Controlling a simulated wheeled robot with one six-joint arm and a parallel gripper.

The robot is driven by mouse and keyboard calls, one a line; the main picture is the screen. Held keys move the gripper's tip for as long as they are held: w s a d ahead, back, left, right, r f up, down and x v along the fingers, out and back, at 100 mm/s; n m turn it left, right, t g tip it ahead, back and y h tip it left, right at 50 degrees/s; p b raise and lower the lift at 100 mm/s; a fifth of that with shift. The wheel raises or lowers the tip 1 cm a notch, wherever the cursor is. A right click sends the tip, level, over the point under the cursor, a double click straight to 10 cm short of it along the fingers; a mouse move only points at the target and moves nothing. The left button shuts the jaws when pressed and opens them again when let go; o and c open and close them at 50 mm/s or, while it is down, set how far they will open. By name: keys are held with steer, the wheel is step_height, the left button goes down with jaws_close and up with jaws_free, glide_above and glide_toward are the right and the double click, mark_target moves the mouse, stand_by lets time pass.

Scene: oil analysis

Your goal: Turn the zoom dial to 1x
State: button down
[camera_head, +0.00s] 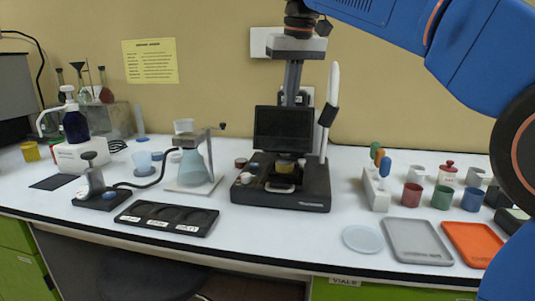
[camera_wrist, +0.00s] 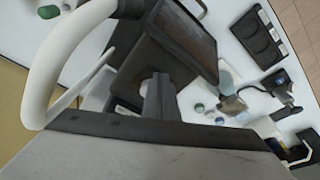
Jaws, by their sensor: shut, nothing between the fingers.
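The microscope (camera_head: 315,192) stands on the table with a dark base and a dark screen (camera_head: 283,128). Small round knobs sit at the left of its base, one upper (camera_head: 241,162) and one pale lower (camera_head: 246,178). I cannot read any zoom marking or tell which part is the zoom dial. My gripper (camera_head: 291,98) points down above and behind the screen, its fingers together and empty. In the wrist view, my gripper (camera_wrist: 160,82) reaches in beside the back of the screen (camera_wrist: 190,35). Contact with the microscope cannot be told.
A white curved piece (camera_head: 333,85) rises right of the screen and fills the left of the wrist view (camera_wrist: 45,65). A flask stand (camera_head: 195,185) and black slotted tray (camera_head: 165,218) are left. Coloured cups (camera_head: 411,195), grey tray (camera_head: 416,242) and orange tray (camera_head: 472,243) are right.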

steer(key=shift+w+d, duration=0.1)
steer(key=shift+d, duration=0.55)
steer(key=shift+w+d, duration=0.35)
steer(key=shift+d, duration=0.2)
stand_by(0.6)
steer(key=shift+s+d, duration=0.1)
steer(key=shift+s+d+r, duration=0.1)
steer(key=shift+s+d, duration=0.05)
steer(key=shift+s, duration=0.1)
steer(key=shift+w+a+v, duration=0.1)
steer(key=shift+w+v, duration=0.1)
steer(key=shift+v, duration=0.75)
steer(key=shift+w+a+v, duration=0.1)
steer(key=shift+w+v, duration=0.15)
steer(key=shift+v, duration=0.7)
steer(key=shift+w+a+v, duration=0.1)
steer(key=shift+w+v, duration=0.1)
steer(key=shift+v, duration=0.75)
steer(key=shift+r, duration=0.2)
steer(key=shift+s+a+f, duration=0.1)
steer(key=shift+a+f, duration=0.35)
steer(key=shift+f, duration=0.55)
steer(key=shift+w+a+f, duration=0.1)
steer(key=shift+a+f, duration=0.4)
steer(key=shift+f, duration=0.55)
steer(key=shift+s+a+f, duration=0.1)
steer(key=shift+a+f, duration=0.35)
steer(key=shift+f, duration=0.55)
steer(key=shift+d, duration=0.65)
